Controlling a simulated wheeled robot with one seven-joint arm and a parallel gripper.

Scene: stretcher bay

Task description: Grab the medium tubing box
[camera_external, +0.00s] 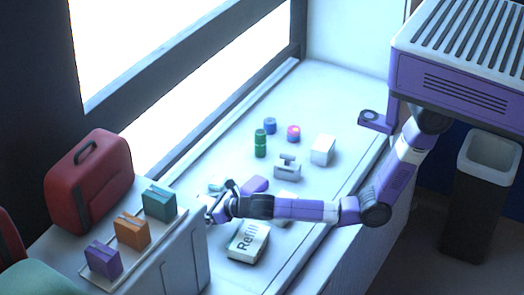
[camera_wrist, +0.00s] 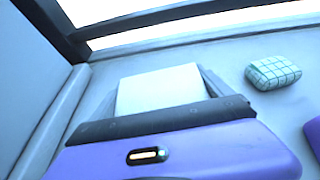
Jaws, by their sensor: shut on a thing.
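My gripper (camera_external: 217,206) is low over the left part of the white counter, beside the cabinet. In the wrist view, my gripper (camera_wrist: 160,97) is shut on a plain pale box (camera_wrist: 158,90), with a grey finger on either side. The pale box's lower part is hidden by my gripper, and I cannot make it out in the external view. No label shows on it, so I cannot tell whether it is the medium tubing box. A purple box (camera_external: 104,259), an orange box (camera_external: 132,231) and a teal box (camera_external: 159,201) stand on the tray to the left.
The tray (camera_external: 88,271) lies on the cabinet by a red case (camera_external: 88,180). A "Refill" box (camera_external: 247,242) and a purple item (camera_external: 254,185) are near my arm. A checkered item (camera_wrist: 273,71) lies to the right. Green (camera_external: 260,143) and white (camera_external: 322,150) items stand farther back.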

